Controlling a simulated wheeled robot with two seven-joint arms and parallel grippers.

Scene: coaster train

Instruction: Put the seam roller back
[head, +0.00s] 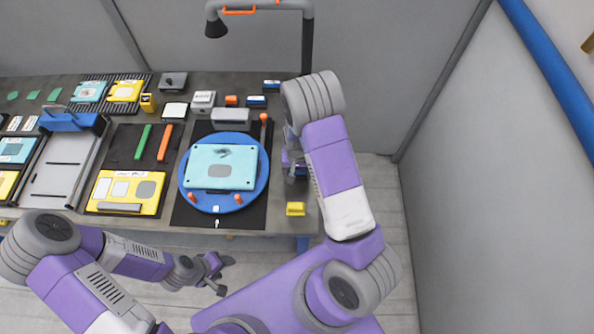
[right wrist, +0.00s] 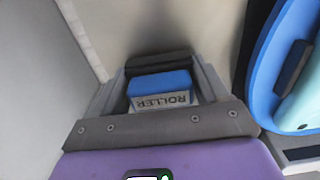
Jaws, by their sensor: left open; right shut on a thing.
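A blue-topped block with a white label reading ROLLER, which I take as the seam roller (right wrist: 160,88), sits between the fingers of my right gripper (right wrist: 158,75) in the right wrist view. My right gripper is shut on it. In the head view my right gripper (head: 292,168) is over the table's right end, right of the blue turntable (head: 223,207), and the arm partly covers it. I cannot make out the roller there. My left gripper (head: 224,275) is open and empty, in front of the table's front edge.
A teal plate (head: 240,157) lies on the turntable. A yellow block (head: 295,209) is at the table's front right corner. Two small blue labelled blocks (head: 271,84) (head: 257,101) stand at the back. A lamp post (head: 306,45) rises behind the right end. The floor right of the table is clear.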

